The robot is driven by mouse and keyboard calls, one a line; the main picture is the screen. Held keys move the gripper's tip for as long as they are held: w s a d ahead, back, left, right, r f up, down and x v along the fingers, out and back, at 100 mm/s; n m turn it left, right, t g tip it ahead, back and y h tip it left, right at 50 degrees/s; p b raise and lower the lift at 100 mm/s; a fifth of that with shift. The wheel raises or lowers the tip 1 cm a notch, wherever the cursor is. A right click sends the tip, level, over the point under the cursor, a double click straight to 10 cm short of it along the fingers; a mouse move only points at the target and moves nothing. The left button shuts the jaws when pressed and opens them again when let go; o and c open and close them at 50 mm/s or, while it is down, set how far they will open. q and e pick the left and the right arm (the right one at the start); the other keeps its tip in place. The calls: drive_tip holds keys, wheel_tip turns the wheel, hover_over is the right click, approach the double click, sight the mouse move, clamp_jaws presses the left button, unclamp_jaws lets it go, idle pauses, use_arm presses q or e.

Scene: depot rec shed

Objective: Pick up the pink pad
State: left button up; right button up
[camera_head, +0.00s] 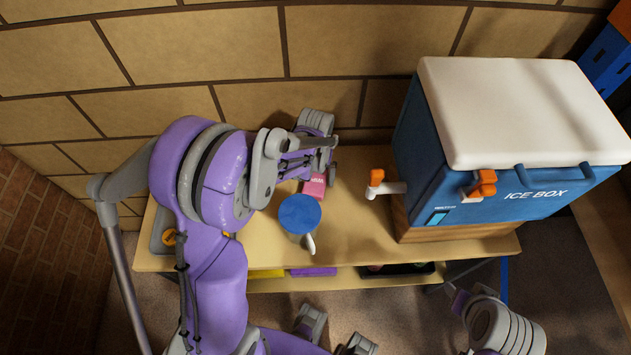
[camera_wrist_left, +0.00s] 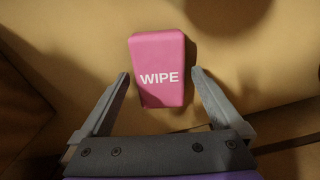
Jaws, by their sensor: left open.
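The pink pad (camera_head: 315,187) lies on the tan table, partly hidden by my left arm in the head view. In the left wrist view the pad (camera_wrist_left: 157,68) lies flat, with "WIPE" in white on its face. My left gripper (camera_head: 325,167) is open over the pad. In the left wrist view its fingers (camera_wrist_left: 160,74) are on either side of the pad's near part, with a small gap at each side. Part of what seems to be my right arm shows at the lower right of the head view; its jaws cannot be made out clearly.
A blue-lidded pitcher (camera_head: 300,214) stands just in front of the pad. A blue ice box (camera_head: 440,165) with a white lid and orange-handled taps stands on the right on a wooden base. A brick wall (camera_head: 340,45) runs behind the table (camera_head: 360,240). A lower shelf holds coloured items.

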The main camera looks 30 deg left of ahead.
sight(315, 180)
use_arm(q)
drive_tip(key=shift+s+f, duration=0.1)
drive_tip(key=shift+f, duration=0.6)
drive_tip(key=c, duration=1.2)
wheel_tip(315, 180, up, 10)
drive_tip(key=shift+r+p, duration=0.1)
drive_tip(key=shift+p, duration=0.25)
drive_tip(key=shift+c, duration=0.2)
